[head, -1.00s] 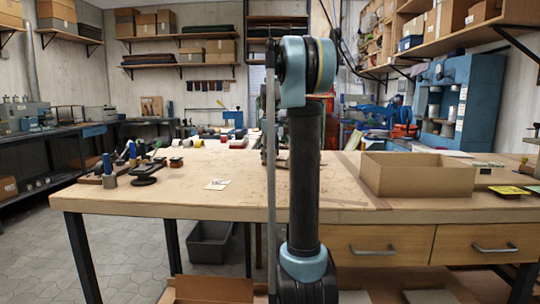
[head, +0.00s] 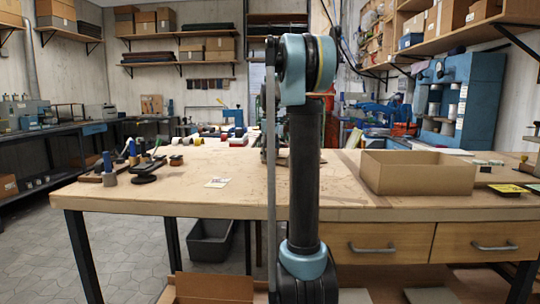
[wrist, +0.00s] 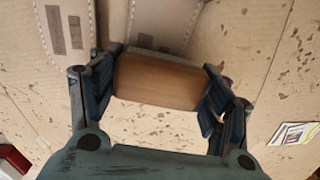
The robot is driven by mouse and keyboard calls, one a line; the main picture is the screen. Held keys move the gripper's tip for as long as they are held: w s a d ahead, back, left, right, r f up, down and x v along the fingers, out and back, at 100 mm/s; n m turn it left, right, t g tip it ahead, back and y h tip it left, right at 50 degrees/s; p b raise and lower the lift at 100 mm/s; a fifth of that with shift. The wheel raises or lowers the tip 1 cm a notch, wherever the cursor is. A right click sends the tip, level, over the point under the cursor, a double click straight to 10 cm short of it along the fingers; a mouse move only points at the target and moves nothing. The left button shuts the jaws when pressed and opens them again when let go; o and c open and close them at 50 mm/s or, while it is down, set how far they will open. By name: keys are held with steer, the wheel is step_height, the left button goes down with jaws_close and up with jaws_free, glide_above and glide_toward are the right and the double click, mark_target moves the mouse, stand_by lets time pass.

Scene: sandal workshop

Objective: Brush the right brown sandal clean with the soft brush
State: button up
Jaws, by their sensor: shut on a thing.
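In the wrist view my gripper (wrist: 163,95) is shut on a wooden block with rounded ends, which looks like the soft brush (wrist: 157,82). The fingers press on its two short ends. In the head view my arm stands in front of the middle of the bench and hides the gripper and brush. I cannot make out either brown sandal for certain.
The workbench (head: 110,200) has a scuffed top. An open cardboard box (head: 418,181) stands on the right. Blue-handled tools (head: 108,165) stand on the left. Small cards (head: 217,183) lie left of my arm, with bare bench around them.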

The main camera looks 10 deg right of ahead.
steer(key=shift+w, duration=0.15)
steer(key=shift+w+d, duration=0.7)
steer(key=shift+w, duration=0.25)
stand_by(0.6)
steer(key=shift+s+a, duration=0.35)
steer(key=shift+s, duration=0.2)
steer(key=shift+s+a, duration=0.35)
steer(key=shift+s, duration=0.2)
steer(key=shift+w, duration=0.1)
steer(key=shift+w+d, duration=0.7)
steer(key=shift+w, duration=0.3)
steer(key=shift+f, duration=0.1)
steer(key=shift+s+a, duration=0.35)
steer(key=shift+s, duration=0.25)
steer(key=shift+s+a, duration=0.35)
steer(key=shift+s, duration=0.2)
